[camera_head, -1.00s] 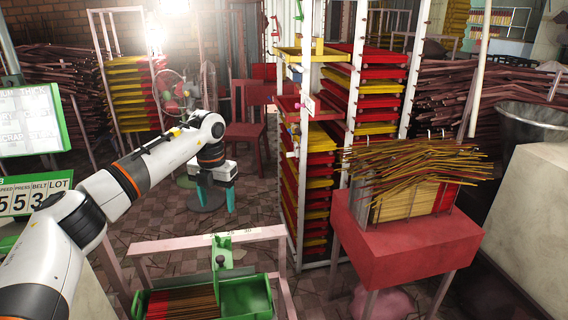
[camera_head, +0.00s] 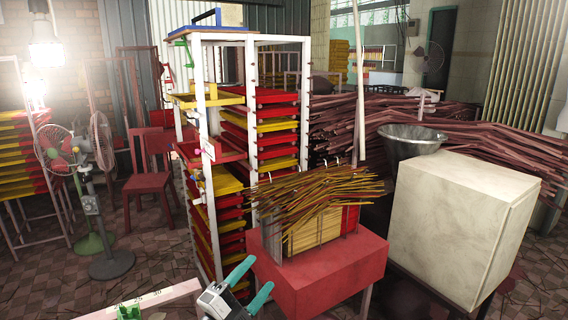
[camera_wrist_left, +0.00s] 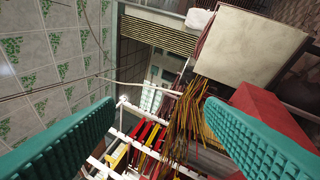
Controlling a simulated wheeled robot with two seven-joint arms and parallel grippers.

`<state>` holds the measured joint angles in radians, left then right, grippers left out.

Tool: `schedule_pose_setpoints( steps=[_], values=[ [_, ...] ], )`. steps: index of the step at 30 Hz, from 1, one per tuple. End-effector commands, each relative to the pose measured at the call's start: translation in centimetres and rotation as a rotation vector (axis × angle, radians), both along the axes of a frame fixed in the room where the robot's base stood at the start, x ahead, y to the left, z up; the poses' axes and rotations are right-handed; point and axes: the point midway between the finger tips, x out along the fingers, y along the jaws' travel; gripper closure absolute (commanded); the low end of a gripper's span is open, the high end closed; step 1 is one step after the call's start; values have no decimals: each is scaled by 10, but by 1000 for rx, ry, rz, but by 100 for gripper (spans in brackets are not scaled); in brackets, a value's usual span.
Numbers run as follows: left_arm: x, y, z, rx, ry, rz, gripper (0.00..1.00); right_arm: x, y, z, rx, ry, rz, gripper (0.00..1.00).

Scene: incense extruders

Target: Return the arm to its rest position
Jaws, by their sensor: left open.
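My left gripper (camera_head: 250,284) is at the bottom of the head view, with two teal fingers spread apart and nothing between them. The fingers also frame the left wrist view (camera_wrist_left: 160,140), wide open and empty. In the head view the gripper is in front of the red table (camera_head: 322,277), low and to its left. Most of my left arm is out of the head view. My right gripper is not in view.
A tall white rack (camera_head: 200,110) of red and yellow trays stands behind the gripper. Incense sticks (camera_head: 318,195) stand in a holder on the red table. A pale block (camera_head: 455,225) is at right, with a metal bowl (camera_head: 411,141) behind it. Fans (camera_head: 100,150) stand at left.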

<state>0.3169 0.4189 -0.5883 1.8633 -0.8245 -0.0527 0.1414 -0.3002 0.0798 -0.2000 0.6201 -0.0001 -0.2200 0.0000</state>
Motion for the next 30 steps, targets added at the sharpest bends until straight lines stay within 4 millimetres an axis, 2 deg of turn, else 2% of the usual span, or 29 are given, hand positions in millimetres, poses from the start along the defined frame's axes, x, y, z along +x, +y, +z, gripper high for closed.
schedule_pose_setpoints(
  steps=[1,2,5,7,10,12,15,21,28,29,30],
  values=[
    [-7,19,-14,-113,112,101,36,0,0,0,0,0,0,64],
    [-10,32,-23,-175,183,165,36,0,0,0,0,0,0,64],
    [-33,75,-67,-348,447,376,36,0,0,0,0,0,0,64],
    [-60,101,-105,-439,651,514,36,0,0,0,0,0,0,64],
    [-107,125,-151,-519,914,665,36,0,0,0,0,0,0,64],
    [-139,134,-174,-548,1060,738,36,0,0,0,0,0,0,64],
    [-178,141,-196,-569,1226,811,36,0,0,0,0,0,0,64],
    [-242,146,-220,-578,1477,904,36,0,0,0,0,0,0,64],
    [-309,146,-230,-564,1719,974,36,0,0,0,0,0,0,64],
    [-312,146,-234,-561,1737,979,36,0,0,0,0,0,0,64],
    [-306,146,-246,-556,1735,980,36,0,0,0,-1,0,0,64]
  ],
)
